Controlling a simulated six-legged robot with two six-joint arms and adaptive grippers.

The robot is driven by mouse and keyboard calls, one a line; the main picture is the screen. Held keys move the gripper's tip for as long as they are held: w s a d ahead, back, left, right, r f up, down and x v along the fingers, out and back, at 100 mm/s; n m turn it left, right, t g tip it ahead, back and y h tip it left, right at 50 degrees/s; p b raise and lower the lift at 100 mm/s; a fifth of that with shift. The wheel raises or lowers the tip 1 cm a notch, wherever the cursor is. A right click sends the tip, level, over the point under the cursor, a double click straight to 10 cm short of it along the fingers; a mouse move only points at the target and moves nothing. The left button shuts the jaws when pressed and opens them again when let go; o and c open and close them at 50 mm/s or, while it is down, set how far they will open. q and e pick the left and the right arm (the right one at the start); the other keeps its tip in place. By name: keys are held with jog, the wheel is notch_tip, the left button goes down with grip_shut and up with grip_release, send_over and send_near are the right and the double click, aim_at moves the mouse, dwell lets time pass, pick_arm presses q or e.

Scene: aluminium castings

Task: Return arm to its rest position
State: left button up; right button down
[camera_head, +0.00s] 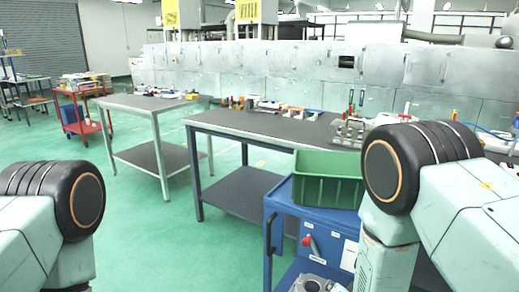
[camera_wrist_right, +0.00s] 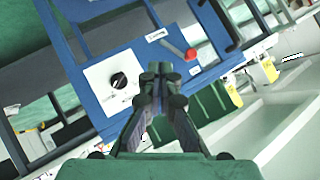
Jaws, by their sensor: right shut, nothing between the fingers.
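My right gripper (camera_wrist_right: 162,72) shows in the right wrist view, its fingers closed together at the tips with nothing between them. Behind it is a blue cart (camera_wrist_right: 140,50) with a white plate and black knob (camera_wrist_right: 119,81) and a red handle (camera_wrist_right: 191,54). In the head view my right arm (camera_head: 425,165) is bent at the right edge, in front of the workbench. I cannot make out the right gripper clearly there. My left arm (camera_head: 60,205) shows at the lower left, and its gripper is out of view.
The blue cart (camera_head: 340,222) carries a green bin (camera_head: 327,165) close beside my right arm. Behind it stands a dark-topped workbench (camera_head: 270,127) with tools and parts. A second table (camera_head: 145,103) and a red trolley (camera_head: 80,127) stand left. Green floor (camera_head: 170,240) is clear between the arms.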

jog(key=s+d+f+n+g, duration=0.1)
jog(key=s+f+n+g, duration=0.1)
jog(key=s, duration=1)
jog(key=s+d+f+n+g, duration=0.1)
jog(key=s+f+g, duration=0.3)
jog(key=s, duration=0.8)
jog(key=s+d+f+n+g, duration=0.1)
jog(key=s+f+n+g, duration=0.2)
jog(key=s, duration=0.9)
jog(key=shift+n+g, duration=0.6)
jog(key=shift+g, duration=0.6)
